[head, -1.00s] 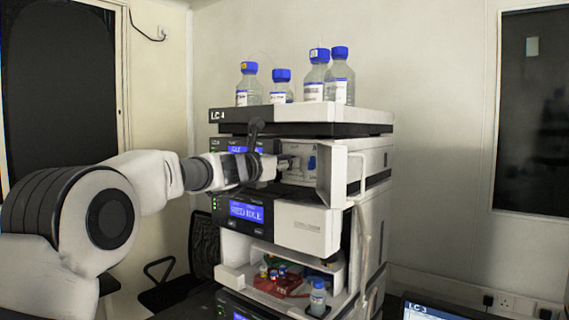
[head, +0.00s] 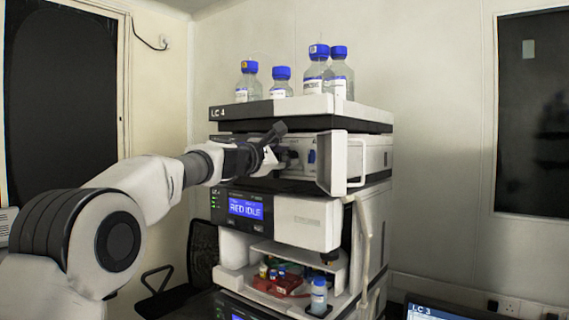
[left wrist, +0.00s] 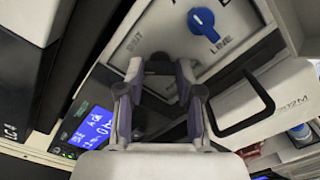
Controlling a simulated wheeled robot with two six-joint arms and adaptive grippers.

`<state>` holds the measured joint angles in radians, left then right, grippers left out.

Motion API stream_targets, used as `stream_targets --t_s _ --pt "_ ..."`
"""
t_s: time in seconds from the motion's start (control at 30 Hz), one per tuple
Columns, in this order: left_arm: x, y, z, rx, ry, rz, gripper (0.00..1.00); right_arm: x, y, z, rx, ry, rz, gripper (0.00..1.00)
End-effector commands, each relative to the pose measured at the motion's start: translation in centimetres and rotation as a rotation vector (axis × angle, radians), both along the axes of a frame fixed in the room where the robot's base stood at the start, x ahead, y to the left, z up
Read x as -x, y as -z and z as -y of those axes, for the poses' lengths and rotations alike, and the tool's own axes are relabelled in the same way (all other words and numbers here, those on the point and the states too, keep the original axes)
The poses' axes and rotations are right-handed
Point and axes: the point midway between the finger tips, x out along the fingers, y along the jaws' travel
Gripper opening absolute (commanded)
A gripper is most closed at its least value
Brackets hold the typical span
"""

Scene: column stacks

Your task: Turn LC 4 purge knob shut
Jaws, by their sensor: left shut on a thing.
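The LC 4 stack has its name on the top tray (head: 320,103). In its pump module, the panel behind the swung-out door (head: 332,165) is exposed. My left gripper (head: 290,158) reaches in at this panel from the left. In the left wrist view, its two fingers (left wrist: 160,72) are closed on a dark knob (left wrist: 158,62), mostly hidden between the fingertips. Lettering that seems to read SHUT is on the panel beside it. A blue knob (left wrist: 201,19) stands apart, above LINE; it also shows in the head view (head: 311,157). My right gripper is not in view.
Several blue-capped bottles (head: 315,72) stand on the top tray. Below the pump is a module with a lit blue display (head: 246,208), then an open bay with a red tray (head: 277,284) and a small bottle (head: 319,296). The open door stands close right of my gripper.

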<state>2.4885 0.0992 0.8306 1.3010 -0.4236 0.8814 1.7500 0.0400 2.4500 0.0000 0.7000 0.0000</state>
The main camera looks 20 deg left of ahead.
Motion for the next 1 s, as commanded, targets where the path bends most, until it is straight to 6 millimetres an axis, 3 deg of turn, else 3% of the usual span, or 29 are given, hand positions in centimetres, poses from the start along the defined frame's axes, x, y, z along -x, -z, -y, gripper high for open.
stream_targets --t_s 0.6,1.0 --pt "0.0 -0.1 -0.1 -0.5 -0.004 0.187 0.0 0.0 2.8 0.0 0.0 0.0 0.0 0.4" --pt "0.1 -0.3 -0.1 -0.637 -0.006 0.236 0.0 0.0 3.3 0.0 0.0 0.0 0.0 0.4"
